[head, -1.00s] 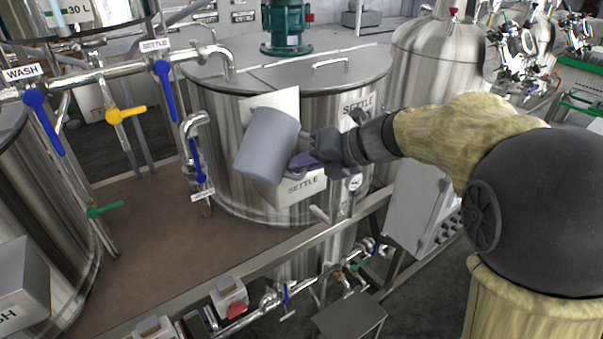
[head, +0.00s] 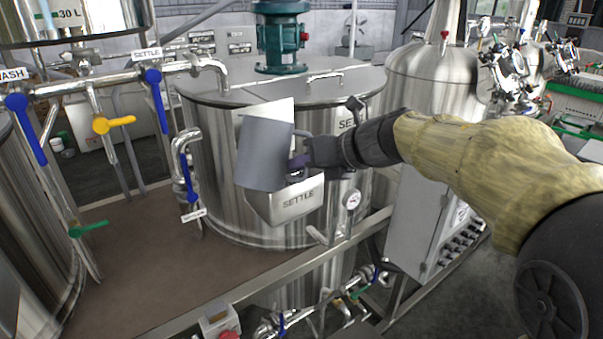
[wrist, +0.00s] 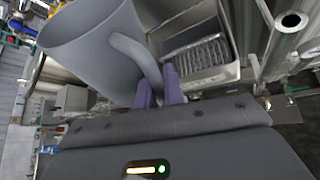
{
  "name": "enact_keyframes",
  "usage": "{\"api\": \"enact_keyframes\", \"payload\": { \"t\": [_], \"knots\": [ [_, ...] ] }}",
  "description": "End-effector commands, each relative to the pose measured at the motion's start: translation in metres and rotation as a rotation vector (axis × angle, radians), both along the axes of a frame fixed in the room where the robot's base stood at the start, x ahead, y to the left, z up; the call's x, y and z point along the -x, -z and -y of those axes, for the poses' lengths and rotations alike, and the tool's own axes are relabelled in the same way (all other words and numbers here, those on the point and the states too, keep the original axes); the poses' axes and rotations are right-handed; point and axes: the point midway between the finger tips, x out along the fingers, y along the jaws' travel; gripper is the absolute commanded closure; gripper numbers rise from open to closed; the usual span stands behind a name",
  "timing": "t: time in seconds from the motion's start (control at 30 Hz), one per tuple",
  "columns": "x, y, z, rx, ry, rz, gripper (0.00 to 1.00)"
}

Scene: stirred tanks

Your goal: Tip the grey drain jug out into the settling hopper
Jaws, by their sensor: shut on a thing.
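The grey drain jug (head: 264,156) is held in front of the settling tank. It stands nearly upright with a slight tilt in the head view. My gripper (head: 298,163) is shut on the jug's handle, to the right of the jug. In the wrist view the purple fingers (wrist: 172,88) are at the handle, and the jug (wrist: 92,45) fills the upper left. The settling hopper (head: 287,207), a steel box labelled SETTLE on the tank's front, is just below and behind the jug. Its opening (wrist: 196,50) shows a grate in the wrist view. The jug's contents are hidden.
The settling tank (head: 222,125) with a green motor (head: 281,35) stands behind. Pipes with blue valve handles (head: 153,78) are at the left. A rail (head: 290,255) runs in front, and a grey cabinet (head: 420,222) is at the right.

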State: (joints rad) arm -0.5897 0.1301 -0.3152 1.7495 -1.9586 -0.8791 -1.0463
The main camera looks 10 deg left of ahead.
Motion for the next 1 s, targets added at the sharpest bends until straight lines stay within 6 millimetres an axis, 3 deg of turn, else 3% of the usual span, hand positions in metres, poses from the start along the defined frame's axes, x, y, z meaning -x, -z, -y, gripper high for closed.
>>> {"api": "enact_keyframes", "payload": {
  "t": [1.0],
  "knots": [
    [-0.022, 0.0, 0.004, 0.063, 0.001, 0.346, 1.0]
  ]
}}
